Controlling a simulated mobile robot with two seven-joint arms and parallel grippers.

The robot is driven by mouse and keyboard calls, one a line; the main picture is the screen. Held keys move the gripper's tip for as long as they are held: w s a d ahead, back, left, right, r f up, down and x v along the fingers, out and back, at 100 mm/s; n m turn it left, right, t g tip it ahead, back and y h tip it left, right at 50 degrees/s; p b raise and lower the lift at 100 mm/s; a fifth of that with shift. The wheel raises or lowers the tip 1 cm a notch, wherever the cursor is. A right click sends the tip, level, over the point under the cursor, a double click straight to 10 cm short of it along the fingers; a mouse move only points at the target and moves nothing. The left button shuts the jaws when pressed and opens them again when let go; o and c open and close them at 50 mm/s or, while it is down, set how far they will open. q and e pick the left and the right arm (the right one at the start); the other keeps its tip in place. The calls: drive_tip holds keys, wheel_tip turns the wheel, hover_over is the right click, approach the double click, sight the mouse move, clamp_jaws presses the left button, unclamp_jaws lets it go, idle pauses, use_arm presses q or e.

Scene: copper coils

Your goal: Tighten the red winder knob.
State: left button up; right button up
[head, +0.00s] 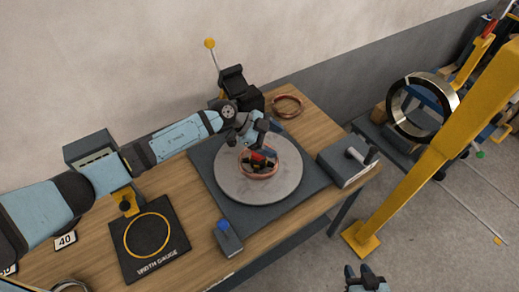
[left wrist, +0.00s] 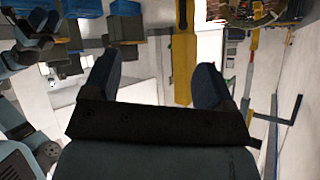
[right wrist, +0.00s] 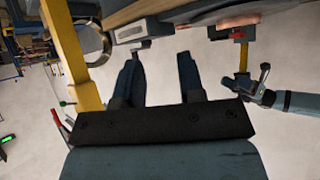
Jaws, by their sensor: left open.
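The red winder knob (head: 258,157) shows as a small red patch among black parts inside a copper coil (head: 244,172). The coil sits on a round grey turntable (head: 230,187). My left gripper (head: 268,137) is open, just above and beside the winder. Its fingers partly hide the knob, and I cannot tell whether they touch it. In the left wrist view its fingers (left wrist: 157,88) are apart with nothing between them. My right gripper (head: 367,276) is low at the bottom edge, away from the table. In the right wrist view its fingers (right wrist: 160,75) are apart and empty.
A wooden table (head: 190,220) carries a width gauge board (head: 175,252), a small box with a blue button (head: 229,238), a grey box with a lever (head: 347,163) and a copper ring (head: 287,106). A yellow post (head: 440,145) stands right of the table.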

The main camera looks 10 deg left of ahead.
use_arm(q)
drive_tip(key=w+a+f+n+g+y, duration=0.15)
drive_tip(key=w+a+y, duration=0.4)
drive_tip(key=a, duration=0.55)
drive_tip(key=y, duration=0.1)
approach(258, 155)
drive_tip(key=f, duration=0.2)
drive_tip(key=b+x, duration=0.1)
drive_tip(key=x, duration=0.1)
drive_tip(key=b+x, duration=0.2)
drive_tip(key=w+b+x, duration=0.1)
drive_tip(key=b+x, duration=0.1)
drive_tip(key=shift+d+r, duration=0.1)
drive_tip(key=shift+d+f+b, duration=0.3)
drive_tip(key=shift+f+b, duration=0.25)
drive_tip(key=shift+b, duration=0.1)
drive_tip(key=shift+d+f, duration=0.1)
